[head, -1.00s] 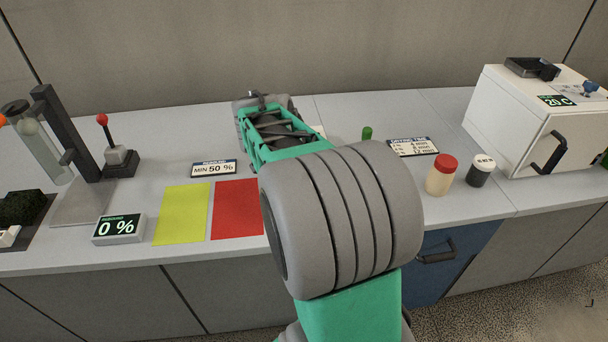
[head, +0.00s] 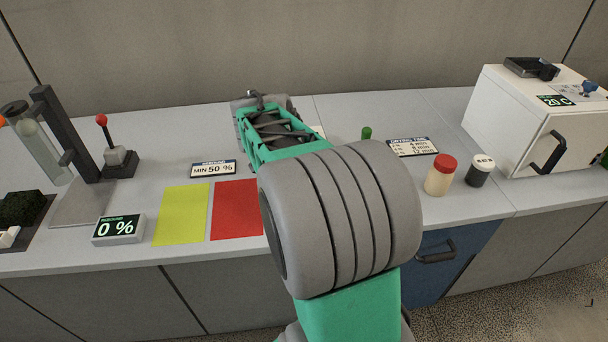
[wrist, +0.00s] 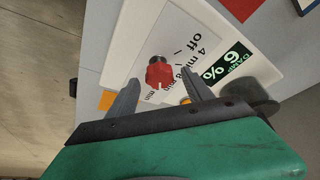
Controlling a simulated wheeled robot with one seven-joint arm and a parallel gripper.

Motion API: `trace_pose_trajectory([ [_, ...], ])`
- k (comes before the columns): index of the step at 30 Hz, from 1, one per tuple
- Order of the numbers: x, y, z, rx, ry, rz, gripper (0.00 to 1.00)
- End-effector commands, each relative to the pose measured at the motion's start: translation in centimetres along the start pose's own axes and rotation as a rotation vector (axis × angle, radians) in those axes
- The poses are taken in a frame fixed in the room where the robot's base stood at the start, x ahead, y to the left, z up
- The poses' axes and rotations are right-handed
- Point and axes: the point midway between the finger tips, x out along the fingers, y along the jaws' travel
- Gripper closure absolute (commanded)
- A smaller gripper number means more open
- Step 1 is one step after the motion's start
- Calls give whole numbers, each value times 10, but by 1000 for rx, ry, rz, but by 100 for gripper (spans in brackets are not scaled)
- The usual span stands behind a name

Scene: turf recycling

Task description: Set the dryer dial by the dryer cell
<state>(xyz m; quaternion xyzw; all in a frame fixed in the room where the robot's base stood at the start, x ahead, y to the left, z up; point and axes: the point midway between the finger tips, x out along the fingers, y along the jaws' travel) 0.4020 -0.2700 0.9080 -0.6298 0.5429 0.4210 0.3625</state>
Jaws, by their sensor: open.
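The dryer dial (wrist: 160,73) is a red knob on a white panel (wrist: 130,50) in the wrist view. Printing beside it reads "off" and "4 min"; further "min" labels are partly hidden. A small pale mark shows on the knob's lower edge. A dark display (wrist: 226,62) on the panel reads "DAMP 6 %". My gripper (wrist: 161,77) is open, with one finger on each side of the dial in the picture; I cannot tell whether they touch it. In the head view my arm hides the dial and most of the panel.
A drying time sign (head: 413,147) lies right of my arm. A red-capped jar (head: 441,176), a dark jar (head: 480,171) and a white oven (head: 535,120) stand further right. Red (head: 237,209) and yellow (head: 182,215) sheets, a rebound display (head: 118,229) and a lever (head: 118,155) are left.

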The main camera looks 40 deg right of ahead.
Motion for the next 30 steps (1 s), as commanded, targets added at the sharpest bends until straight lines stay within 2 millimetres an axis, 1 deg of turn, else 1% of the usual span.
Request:
trace_pose_trajectory([
  [2, -7, -1, -1, 0, 2, -2, 41],
  [4, -18, -1, -1, -1, 2, -3, 41],
  [9, -55, -1, -1, 1, 2, -5, 41],
  [13, -73, 0, -1, 0, 1, -2, 41],
  [16, -78, 0, 0, 1, 1, -1, 41],
  [26, -78, 1, 0, 0, 0, 0, 41],
  [28, -77, 1, 0, -25, 1, -1, 41],
  [30, -77, -1, -1, -98, 5, -5, 41],
])
